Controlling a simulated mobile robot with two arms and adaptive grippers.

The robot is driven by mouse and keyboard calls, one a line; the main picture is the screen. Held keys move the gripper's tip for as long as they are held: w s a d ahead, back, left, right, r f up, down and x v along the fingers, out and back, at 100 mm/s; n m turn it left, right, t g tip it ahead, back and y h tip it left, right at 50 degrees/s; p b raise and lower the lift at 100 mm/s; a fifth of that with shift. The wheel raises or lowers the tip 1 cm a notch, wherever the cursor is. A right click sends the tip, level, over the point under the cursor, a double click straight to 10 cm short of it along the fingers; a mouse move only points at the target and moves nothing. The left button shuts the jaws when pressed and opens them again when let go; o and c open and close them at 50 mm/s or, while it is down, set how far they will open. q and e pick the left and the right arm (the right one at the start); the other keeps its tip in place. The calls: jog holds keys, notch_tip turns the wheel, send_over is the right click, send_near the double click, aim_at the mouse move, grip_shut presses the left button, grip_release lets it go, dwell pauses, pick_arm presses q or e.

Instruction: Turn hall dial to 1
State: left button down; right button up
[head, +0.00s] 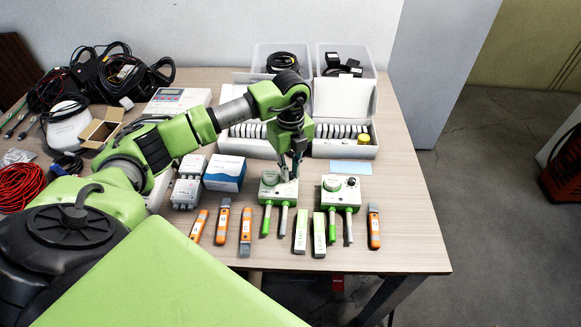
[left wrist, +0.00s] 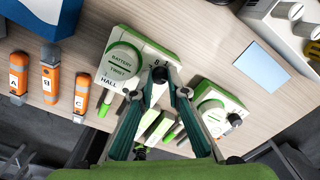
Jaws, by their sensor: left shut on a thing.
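The hall sensor unit (head: 268,191) is a green and white block on the table, with a round battery cap and two probes at its front. In the left wrist view the hall unit (left wrist: 111,79) shows the words BATTERY, TWIST and HALL, and a "1" printed near my fingertips. My left gripper (head: 289,173) points down at the unit's right side. In the left wrist view its fingertips (left wrist: 160,79) are closed on the small dial, which they mostly hide. The dial's pointer direction cannot be read. My right gripper is not in view.
A similar unit (head: 341,187) with a black knob stands just to the right. Orange lettered sticks (head: 246,232) and grey-green blocks (head: 301,232) lie in front. A blue-white box (head: 225,173) stands to the left, a pale blue card (head: 351,167) behind right.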

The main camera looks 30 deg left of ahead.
pick_arm(q)
jog(key=n+p, duration=0.1)
jog(key=n, duration=0.2)
jog(key=shift+r+n, duration=0.1)
jog(key=shift+n, duration=0.2)
jog(key=n+p, duration=0.2)
jog(key=n, duration=0.2)
jog(key=shift+n, duration=0.3)
jog(key=n+p, duration=0.2)
jog(key=n, duration=0.2)
jog(key=shift+n+p, duration=0.85)
jog(key=shift+n, duration=0.85)
jog(key=c, duration=2)
grip_release()
jog(key=shift+o, duration=0.2)
